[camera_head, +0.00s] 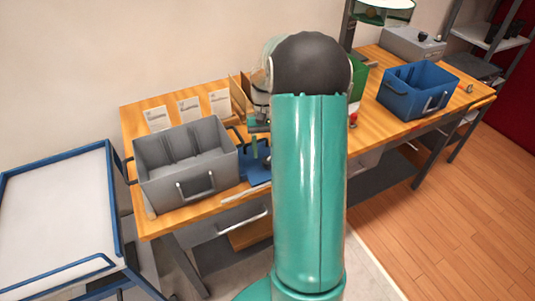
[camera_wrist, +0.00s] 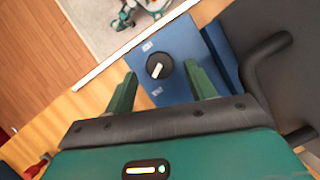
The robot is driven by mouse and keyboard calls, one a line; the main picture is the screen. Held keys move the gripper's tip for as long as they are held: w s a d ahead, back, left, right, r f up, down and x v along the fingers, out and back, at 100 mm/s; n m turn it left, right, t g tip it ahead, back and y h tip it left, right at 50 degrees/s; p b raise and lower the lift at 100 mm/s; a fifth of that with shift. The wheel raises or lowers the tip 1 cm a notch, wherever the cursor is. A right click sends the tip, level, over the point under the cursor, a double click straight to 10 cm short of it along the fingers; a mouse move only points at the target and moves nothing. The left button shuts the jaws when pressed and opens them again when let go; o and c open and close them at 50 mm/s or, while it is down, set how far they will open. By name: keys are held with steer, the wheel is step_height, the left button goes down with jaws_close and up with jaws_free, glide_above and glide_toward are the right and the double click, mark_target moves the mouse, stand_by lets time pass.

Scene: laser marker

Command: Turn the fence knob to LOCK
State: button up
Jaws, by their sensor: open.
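The fence knob (camera_wrist: 158,66) is a round black knob with a white bar pointer. It sits on a blue plate (camera_wrist: 180,42) with two small white labels, one on either side of it; their lettering is too small to read. My gripper (camera_wrist: 158,82) is open in the wrist view, its two green fingers apart on either side of the knob. I cannot tell whether they touch it. In the head view the blue fixture (camera_head: 256,172) shows partly behind my arm, and the knob is hidden there.
A grey bin (camera_head: 160,187) stands left of the fixture on the wooden table (camera_head: 205,216). A blue bin (camera_head: 395,101) stands at the right. White cards (camera_head: 188,108) stand at the back left. A blue-rimmed cart (camera_head: 55,205) is at the far left. Open floor (camera_head: 440,200) lies right.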

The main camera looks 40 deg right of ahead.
steer(key=v, duration=1.1)
steer(key=shift+r, duration=0.2)
steer(key=s+a+r+n+t+h, duration=0.15)
steer(key=a+r, duration=0.25)
steer(key=a, duration=0.4)
steer(key=s+a+r+n+t+h, duration=0.15)
steer(key=a+r, duration=0.25)
steer(key=a, duration=0.4)
steer(key=s+a+f+n+t, duration=0.2)
steer(key=s+a+n+t, duration=0.2)
steer(key=s+a, duration=0.8)
steer(key=shift+s+a+t, duration=0.3)
steer(key=shift+a+t, duration=0.8)
steer(key=shift+a, duration=0.05)
stand_by(1.2)
